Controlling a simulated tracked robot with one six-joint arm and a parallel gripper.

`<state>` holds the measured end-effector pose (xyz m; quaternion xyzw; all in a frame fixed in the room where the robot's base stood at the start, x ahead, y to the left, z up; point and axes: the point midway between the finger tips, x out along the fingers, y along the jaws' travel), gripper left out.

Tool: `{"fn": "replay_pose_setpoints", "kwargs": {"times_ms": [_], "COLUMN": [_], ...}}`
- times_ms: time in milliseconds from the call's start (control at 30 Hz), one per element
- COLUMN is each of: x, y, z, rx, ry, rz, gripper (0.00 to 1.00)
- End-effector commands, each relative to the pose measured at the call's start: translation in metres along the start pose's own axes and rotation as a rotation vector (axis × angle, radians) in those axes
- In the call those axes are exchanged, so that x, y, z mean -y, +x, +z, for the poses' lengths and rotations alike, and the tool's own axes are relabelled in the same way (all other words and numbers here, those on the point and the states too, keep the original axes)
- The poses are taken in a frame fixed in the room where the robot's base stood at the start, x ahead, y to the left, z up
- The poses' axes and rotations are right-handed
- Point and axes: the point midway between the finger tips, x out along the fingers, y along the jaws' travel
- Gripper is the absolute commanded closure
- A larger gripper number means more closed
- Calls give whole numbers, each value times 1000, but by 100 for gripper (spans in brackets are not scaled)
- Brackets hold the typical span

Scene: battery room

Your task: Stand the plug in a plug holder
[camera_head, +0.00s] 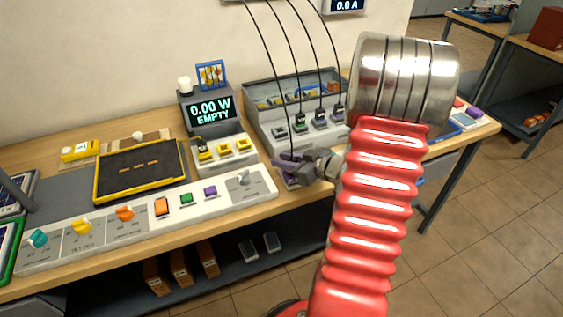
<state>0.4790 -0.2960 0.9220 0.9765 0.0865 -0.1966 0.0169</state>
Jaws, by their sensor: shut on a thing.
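My gripper (293,166) is in front of the grey bench box, near the front edge of the workbench. It is shut on a small dark plug (289,156), mostly hidden by the jaws; a black cable appears to run up from it. Several plug holders stand in a row on the grey box's front ledge. The plug's exact tilt cannot be told.
A display reading "0.00 W EMPTY" (210,109) stands left of the grey box (256,118). In front of it is a white block with yellow sockets (224,151). A long switch panel (140,222) lines the front edge. Hanging cables cross above the holders.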

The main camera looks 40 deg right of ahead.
Motion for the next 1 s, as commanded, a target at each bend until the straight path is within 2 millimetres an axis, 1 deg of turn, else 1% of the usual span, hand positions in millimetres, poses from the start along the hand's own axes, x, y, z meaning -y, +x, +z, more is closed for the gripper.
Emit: {"fn": "replay_pose_setpoints", "kwargs": {"times_ms": [467, 1000], "x": [-1, 0], "y": [0, 4], "z": [-1, 6], "rx": [-1, -2], "ry": [-1, -1], "rz": [0, -1], "gripper": [100, 100]}}
